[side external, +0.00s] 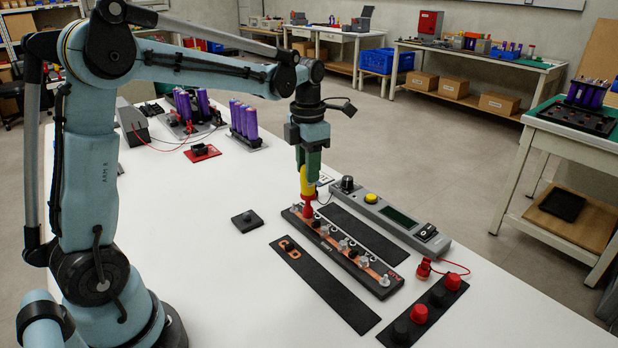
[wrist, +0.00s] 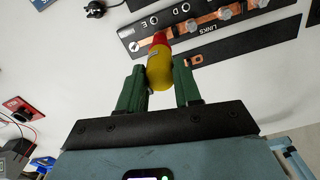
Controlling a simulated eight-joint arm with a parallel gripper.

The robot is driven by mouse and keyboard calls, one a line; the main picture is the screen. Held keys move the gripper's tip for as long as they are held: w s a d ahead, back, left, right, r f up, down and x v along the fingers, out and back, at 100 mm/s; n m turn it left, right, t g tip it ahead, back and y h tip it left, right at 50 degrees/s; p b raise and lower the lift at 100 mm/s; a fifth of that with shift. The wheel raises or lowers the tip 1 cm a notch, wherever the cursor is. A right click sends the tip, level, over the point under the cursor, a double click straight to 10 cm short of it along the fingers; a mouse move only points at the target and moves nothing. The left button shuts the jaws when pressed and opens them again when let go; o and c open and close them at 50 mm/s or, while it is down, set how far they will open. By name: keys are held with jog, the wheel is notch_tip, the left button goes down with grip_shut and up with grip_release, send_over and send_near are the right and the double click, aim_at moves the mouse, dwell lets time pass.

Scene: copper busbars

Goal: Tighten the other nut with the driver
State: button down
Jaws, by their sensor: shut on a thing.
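My gripper (side external: 309,168) points down with its green fingers shut on the yellow and red driver (side external: 307,186). In the wrist view the driver's yellow handle (wrist: 159,71) is between the fingers. The driver stands about upright over the far left end of the black busbar block (side external: 390,291). Its red lower end is at or just above the block; contact is not clear. Copper strips and several silver nuts (side external: 343,244) run along the block. In the wrist view the block reads "LINKS" and its silver nuts (wrist: 191,25) show beside the driver. The driver's tip is hidden.
A black mat (side external: 325,290) with small copper-coloured pieces lies left of the block. Another dark mat (side external: 365,233) and a grey meter (side external: 400,218) lie right. A strip with red and black knobs (side external: 425,312) is in front. A small black block (side external: 247,221) stands left. Purple cells (side external: 243,118) stand behind.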

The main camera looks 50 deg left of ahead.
jog(key=m, duration=0.5)
jog(key=shift+f+m, duration=0.1)
jog(key=shift+m, duration=0.6)
jog(key=m, duration=0.6)
jog(key=shift+f, duration=0.1)
jog(key=shift+m, duration=0.3)
jog(key=shift+m, duration=0.5)
jog(key=m, duration=0.5)
jog(key=shift+f, duration=0.1)
